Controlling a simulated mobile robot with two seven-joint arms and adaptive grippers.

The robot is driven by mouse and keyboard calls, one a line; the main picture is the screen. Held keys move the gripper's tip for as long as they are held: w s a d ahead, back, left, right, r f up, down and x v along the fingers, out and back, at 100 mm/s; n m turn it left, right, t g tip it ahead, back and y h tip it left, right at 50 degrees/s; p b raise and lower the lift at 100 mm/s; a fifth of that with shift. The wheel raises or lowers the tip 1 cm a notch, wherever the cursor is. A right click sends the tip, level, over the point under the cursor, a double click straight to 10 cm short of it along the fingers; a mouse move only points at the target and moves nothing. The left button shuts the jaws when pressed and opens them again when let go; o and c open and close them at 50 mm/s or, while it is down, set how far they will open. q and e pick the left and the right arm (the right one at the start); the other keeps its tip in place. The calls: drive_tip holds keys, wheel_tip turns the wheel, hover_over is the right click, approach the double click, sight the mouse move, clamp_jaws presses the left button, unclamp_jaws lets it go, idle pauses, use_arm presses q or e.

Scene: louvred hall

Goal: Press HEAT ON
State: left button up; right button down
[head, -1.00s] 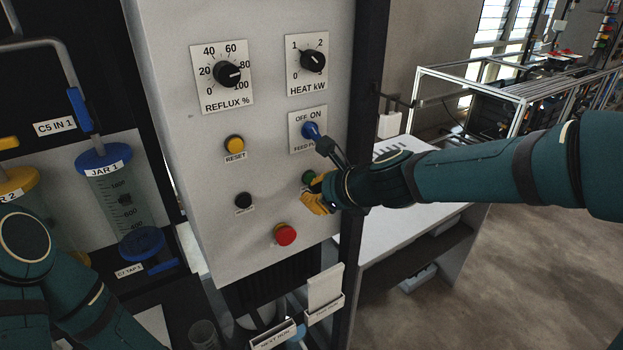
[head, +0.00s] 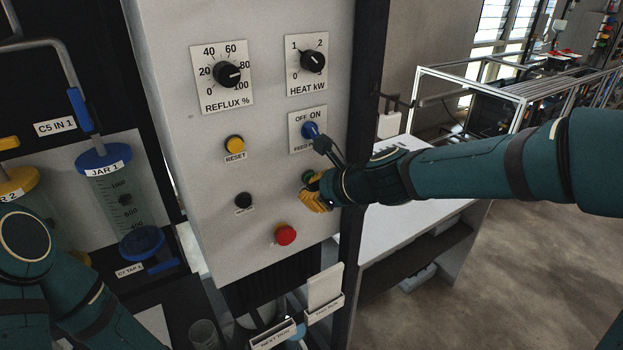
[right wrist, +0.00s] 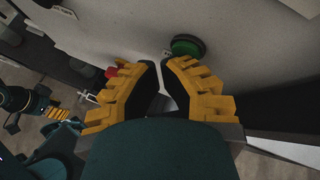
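The green button (right wrist: 187,46) sits on the pale control panel; in the head view only a sliver of it (head: 307,176) shows above my right gripper, and its label is not readable. My right gripper (head: 309,192), with yellow ridged fingers, is in front of the panel just below the button. In the right wrist view its fingertips (right wrist: 160,62) are drawn together with a narrow gap and nothing between them. They lie just short of the button and to its left; contact does not show. My left gripper (right wrist: 57,112) is small at the left of the wrist view, its fingers unclear.
On the panel (head: 200,140), a blue OFF/ON switch (head: 311,131) is above the green button. A red mushroom button (head: 285,235) is below left, with a black button (head: 243,200) and yellow RESET (head: 235,143) farther left. The HEAT kW knob (head: 312,62) is higher.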

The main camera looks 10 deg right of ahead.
idle(0.4)
drive_tip(key=shift+s+d, duration=0.25)
drive_tip(key=shift+s, duration=0.5)
drive_tip(key=s, duration=0.1)
drive_tip(key=s+d, duration=0.1)
drive_tip(key=s, duration=0.2)
drive_tip(key=shift+s+d, duration=0.35)
idle(0.4)
